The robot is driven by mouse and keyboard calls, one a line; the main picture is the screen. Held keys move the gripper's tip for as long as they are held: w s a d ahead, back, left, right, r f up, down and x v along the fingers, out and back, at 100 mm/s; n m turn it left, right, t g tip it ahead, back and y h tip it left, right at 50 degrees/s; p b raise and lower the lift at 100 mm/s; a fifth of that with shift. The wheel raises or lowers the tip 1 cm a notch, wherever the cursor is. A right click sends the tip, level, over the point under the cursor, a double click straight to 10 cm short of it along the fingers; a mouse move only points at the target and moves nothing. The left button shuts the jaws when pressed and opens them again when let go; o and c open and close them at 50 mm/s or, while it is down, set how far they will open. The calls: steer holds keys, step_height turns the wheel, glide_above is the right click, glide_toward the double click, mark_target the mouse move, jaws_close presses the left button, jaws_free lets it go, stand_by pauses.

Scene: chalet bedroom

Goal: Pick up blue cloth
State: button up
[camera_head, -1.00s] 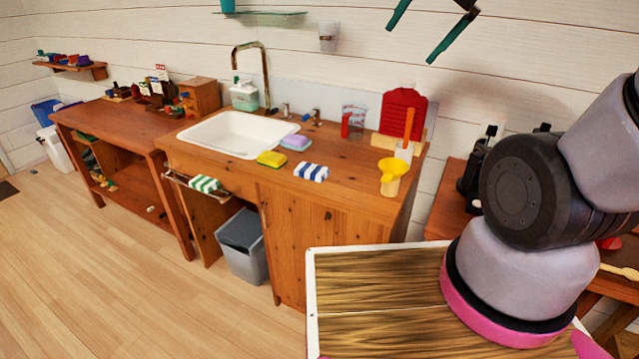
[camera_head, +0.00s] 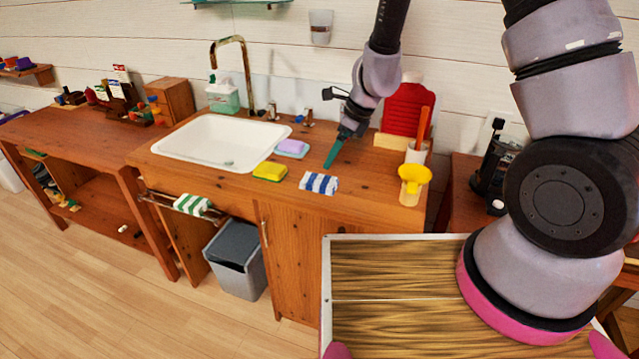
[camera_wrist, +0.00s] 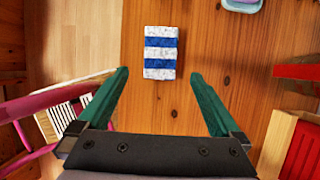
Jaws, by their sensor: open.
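The blue cloth (camera_head: 319,183) is a small folded cloth with blue and white stripes. My gripper (camera_head: 335,152) is above the counter, just behind and to the right of the cloth in the head view. In the wrist view my gripper (camera_wrist: 160,75) has its two green fingers wide apart with nothing between them, and it does not touch the cloth.
A green-striped cloth (camera_head: 192,204) hangs on the front rail.

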mark_target(320, 180)
steer(key=x, duration=1)
steer(key=shift+w+f, duration=0.15)
steer(key=shift+f, duration=0.15)
steer(key=shift+c, duration=0.3)
steer(key=c, duration=1.1)
step_height(320, 180, up, 10)
